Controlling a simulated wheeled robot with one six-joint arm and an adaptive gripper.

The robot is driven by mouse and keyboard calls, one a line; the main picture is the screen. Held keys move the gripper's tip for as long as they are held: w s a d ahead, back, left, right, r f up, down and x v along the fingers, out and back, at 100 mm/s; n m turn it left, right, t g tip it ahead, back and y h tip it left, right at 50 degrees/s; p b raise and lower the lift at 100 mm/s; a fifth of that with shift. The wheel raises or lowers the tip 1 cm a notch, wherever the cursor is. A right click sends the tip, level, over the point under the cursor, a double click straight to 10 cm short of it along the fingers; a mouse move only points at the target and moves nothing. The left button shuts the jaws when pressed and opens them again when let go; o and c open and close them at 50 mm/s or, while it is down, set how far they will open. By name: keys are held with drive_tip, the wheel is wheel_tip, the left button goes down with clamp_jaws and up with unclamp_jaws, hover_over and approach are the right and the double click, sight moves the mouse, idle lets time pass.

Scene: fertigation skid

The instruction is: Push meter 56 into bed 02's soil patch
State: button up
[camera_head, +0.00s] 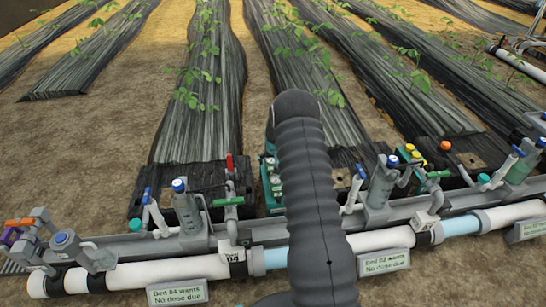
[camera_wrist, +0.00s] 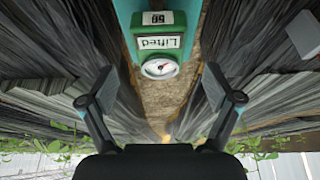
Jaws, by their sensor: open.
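In the wrist view a green meter (camera_wrist: 160,30) with a round white dial is at the top centre, on a teal body. It bears an upside-down label "Lifted" and a number I cannot read surely. My gripper (camera_wrist: 160,97) is open, its fingers apart with nothing between them; the meter is beyond the gap. In the head view my dark arm covers the middle and hides the gripper. A teal unit with dials (camera_head: 271,184) shows left of the arm. The sign reading "Bed 02 wants No dose due" (camera_head: 383,263) is at right. A tan patch (camera_head: 342,178) shows in the dark board above it.
A white and blue pipe (camera_head: 380,238) runs along the front, with grey fittings and coloured valve handles (camera_head: 229,163). A "Bed 04" sign (camera_head: 177,293) stands at lower left. Black-covered beds (camera_head: 203,120) with seedlings run away behind. Bare soil (camera_head: 80,150) is clear at left.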

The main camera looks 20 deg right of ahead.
sight(272, 163)
drive_tip(key=x, duration=0.5)
drive_tip(key=shift+w+f+b, duration=0.1)
drive_tip(key=shift+f+b, duration=0.2)
drive_tip(key=shift+f, duration=0.05)
drive_tip(key=c, duration=1.3)
drive_tip(key=shift+r+p, duration=1.9)
drive_tip(key=shift+r, duration=3.65)
